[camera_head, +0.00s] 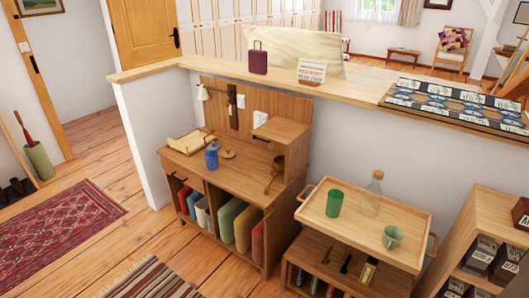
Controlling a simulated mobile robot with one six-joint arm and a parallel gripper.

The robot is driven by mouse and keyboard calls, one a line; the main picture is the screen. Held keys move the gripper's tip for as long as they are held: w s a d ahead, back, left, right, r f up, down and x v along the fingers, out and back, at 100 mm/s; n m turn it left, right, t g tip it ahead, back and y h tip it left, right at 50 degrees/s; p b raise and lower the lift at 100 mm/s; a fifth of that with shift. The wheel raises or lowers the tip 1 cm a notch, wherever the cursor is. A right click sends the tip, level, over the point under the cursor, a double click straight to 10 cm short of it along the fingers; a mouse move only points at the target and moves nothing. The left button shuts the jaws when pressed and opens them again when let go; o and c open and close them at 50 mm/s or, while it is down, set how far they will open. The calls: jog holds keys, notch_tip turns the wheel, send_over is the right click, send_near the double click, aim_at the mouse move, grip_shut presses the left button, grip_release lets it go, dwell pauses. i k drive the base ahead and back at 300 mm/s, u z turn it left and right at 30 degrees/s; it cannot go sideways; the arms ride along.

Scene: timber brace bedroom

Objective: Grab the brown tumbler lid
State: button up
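A small round brown piece (228,154) lies on the wooden desk just right of a blue jar (212,156); it looks like a lid with a knob, but it is too small to be sure. A darker brown item (279,163), perhaps a cup, is farther right on the desk beside the small wooden cabinet, with another brown shape just below it. I cannot tell whether that one has a lid. My gripper is not in view.
Open floor lies left.

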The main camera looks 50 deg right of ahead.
aim_at(228, 153)
jog(key=u, duration=0.2)
jog(key=k, duration=0.1)
jog(key=z, duration=0.5)
jog(key=i, duration=1.9)
jog(key=u, duration=0.25)
jog(key=k, duration=0.95)
jog(key=u, duration=0.05)
